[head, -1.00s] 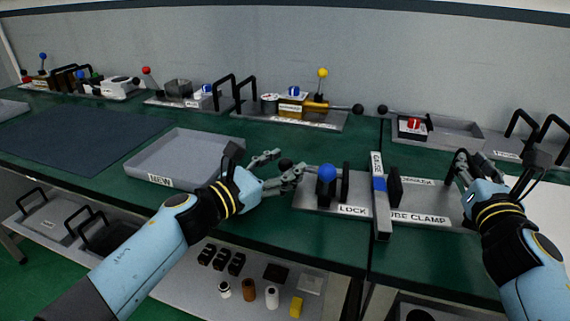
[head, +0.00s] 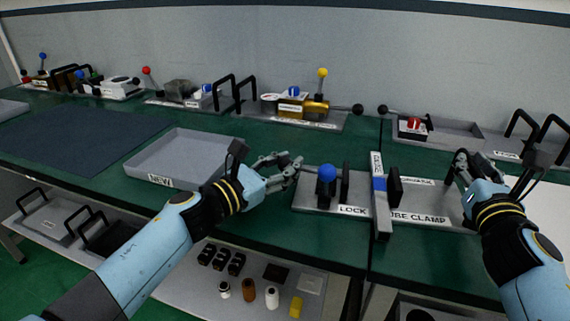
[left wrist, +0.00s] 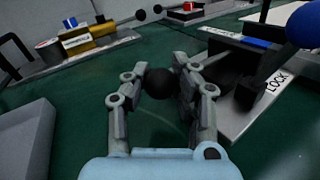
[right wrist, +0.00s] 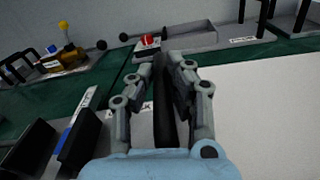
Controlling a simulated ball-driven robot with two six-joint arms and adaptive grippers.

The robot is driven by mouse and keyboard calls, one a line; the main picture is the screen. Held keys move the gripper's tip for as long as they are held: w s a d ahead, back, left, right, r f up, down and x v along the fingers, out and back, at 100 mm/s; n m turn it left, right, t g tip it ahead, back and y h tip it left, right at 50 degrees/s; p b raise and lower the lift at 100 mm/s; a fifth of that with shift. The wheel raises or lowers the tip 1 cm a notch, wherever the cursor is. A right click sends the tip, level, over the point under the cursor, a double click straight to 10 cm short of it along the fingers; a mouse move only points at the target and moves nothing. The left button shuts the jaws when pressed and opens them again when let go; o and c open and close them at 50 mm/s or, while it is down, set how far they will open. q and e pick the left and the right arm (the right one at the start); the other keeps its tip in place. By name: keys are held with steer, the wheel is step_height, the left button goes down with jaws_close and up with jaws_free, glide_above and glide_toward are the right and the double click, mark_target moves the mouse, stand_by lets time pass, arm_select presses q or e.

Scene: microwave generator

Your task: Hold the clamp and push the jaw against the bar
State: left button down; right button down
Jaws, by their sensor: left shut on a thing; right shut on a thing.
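The clamp (head: 435,219) is a grey plate labelled LOCK and TUBE CLAMP at the front of the table. A blue ball knob (head: 327,172) tops its black post. Two black jaws, one left (head: 345,182) and one right (head: 395,186), stand either side of the grey bar (head: 383,222) with a blue band; gaps show at both. My left gripper (head: 292,168) is shut on a black ball knob (left wrist: 158,83) at the clamp's left end. My right gripper (head: 462,166) is shut on a black handle (right wrist: 164,115) at its right end; fingers partly hide it.
An empty grey tray labelled NEW (head: 160,181) lies left of the clamp. Fixtures with knobs and handles line the back, including a gold one (head: 316,108) and a tray with a red part (head: 412,126). A shelf below holds small parts (head: 248,290).

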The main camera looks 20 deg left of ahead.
arm_select(q)
steer(key=shift+w+d, duration=0.2)
steer(key=shift+d, duration=1.35)
steer(key=c, duration=1)
jaws_free()
steer(key=shift+a, duration=0.15)
steer(key=v, duration=0.8)
steer(key=shift+s+a, duration=0.1)
